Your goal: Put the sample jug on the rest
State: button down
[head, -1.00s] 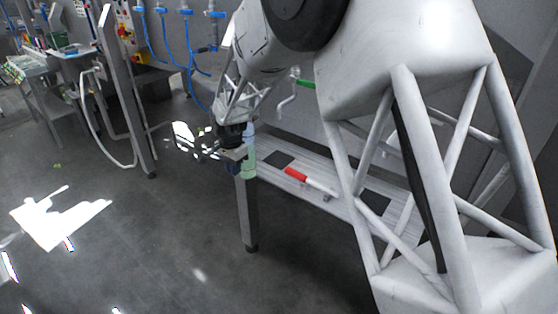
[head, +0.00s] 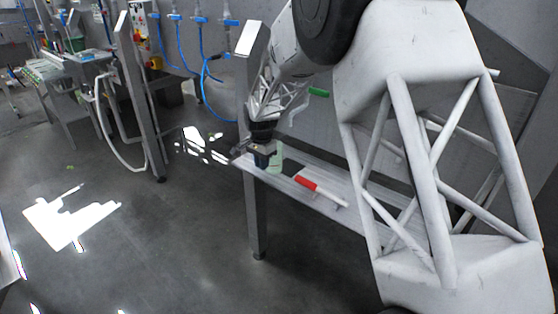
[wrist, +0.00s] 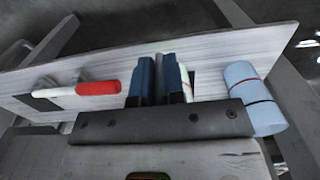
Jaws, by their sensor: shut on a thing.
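My gripper (head: 262,158) is over the left end of a narrow pale shelf (head: 325,183). Its two blue fingers (wrist: 160,80) stand close together in the wrist view. A pale green vessel (head: 276,158), which looks like the sample jug, is at the fingers, and my gripper is shut on it. Most of the vessel is hidden in the wrist view; a pale strip (wrist: 187,85) shows beside the right finger. A light blue banded cylinder (wrist: 254,98) is right of the fingers, by the shelf edge. I cannot tell which part is the rest.
A red-handled white tool (head: 318,190) lies on the shelf right of my gripper. A dark patch (wrist: 45,101) shows on the shelf near its white end. A grey post (head: 254,215) stands under the shelf's left end.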

aim_at(279, 159)
jog(key=w+d, duration=0.6)
jog(key=shift+w+d, duration=0.2)
jog(key=shift+w, duration=0.05)
jog(key=shift+f, duration=0.1)
jog(key=shift+f, duration=1.65)
jog(key=shift+f, duration=0.15)
jog(key=c, duration=1.2)
grip_release()
